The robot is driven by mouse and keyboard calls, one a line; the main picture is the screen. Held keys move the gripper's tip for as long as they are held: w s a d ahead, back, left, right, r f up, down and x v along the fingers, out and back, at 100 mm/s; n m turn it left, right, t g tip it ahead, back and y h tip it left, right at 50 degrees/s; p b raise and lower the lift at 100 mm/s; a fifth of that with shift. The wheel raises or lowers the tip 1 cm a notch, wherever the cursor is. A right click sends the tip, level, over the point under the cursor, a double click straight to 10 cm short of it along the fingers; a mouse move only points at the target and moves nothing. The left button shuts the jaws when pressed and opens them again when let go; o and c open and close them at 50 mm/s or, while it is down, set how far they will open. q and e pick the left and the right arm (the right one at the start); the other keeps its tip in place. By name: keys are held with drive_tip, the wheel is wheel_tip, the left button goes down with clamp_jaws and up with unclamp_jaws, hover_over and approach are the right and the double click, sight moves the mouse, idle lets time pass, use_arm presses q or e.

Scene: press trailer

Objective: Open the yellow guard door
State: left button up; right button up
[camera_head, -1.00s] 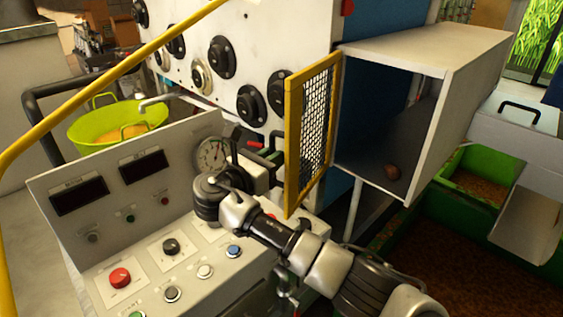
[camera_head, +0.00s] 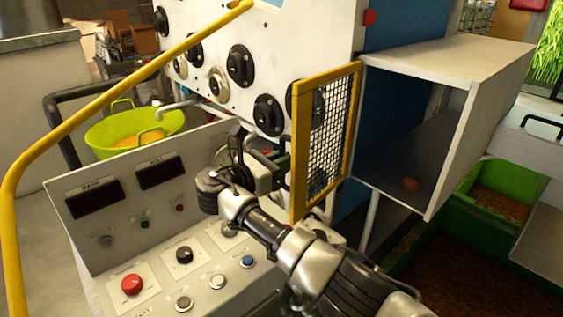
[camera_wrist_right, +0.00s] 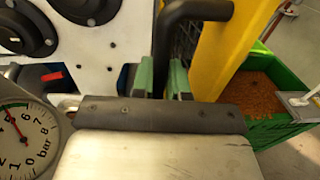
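The yellow guard door (camera_head: 298,150) is a yellow frame with dark wire mesh. It hangs at the left edge of a white box and stands swung away from its opening, so the inside of the box shows. In the right wrist view, the yellow frame (camera_wrist_right: 222,60) is at upper right, with a black bar handle (camera_wrist_right: 178,22) beside it. My right gripper (camera_wrist_right: 161,82) has its green fingertips on both sides of the handle, seemingly closed on it. My left gripper is not in view.
A control panel (camera_head: 100,235) with buttons lies below my right arm. A pressure gauge (camera_wrist_right: 22,135) is close to the right gripper. A yellow rail (camera_head: 110,85) crosses at left. A green bin (camera_head: 490,190) stands at right.

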drive_tip(key=o, duration=0.4)
drive_tip(key=shift+d, duration=0.15)
drive_tip(key=shift+o, duration=0.2)
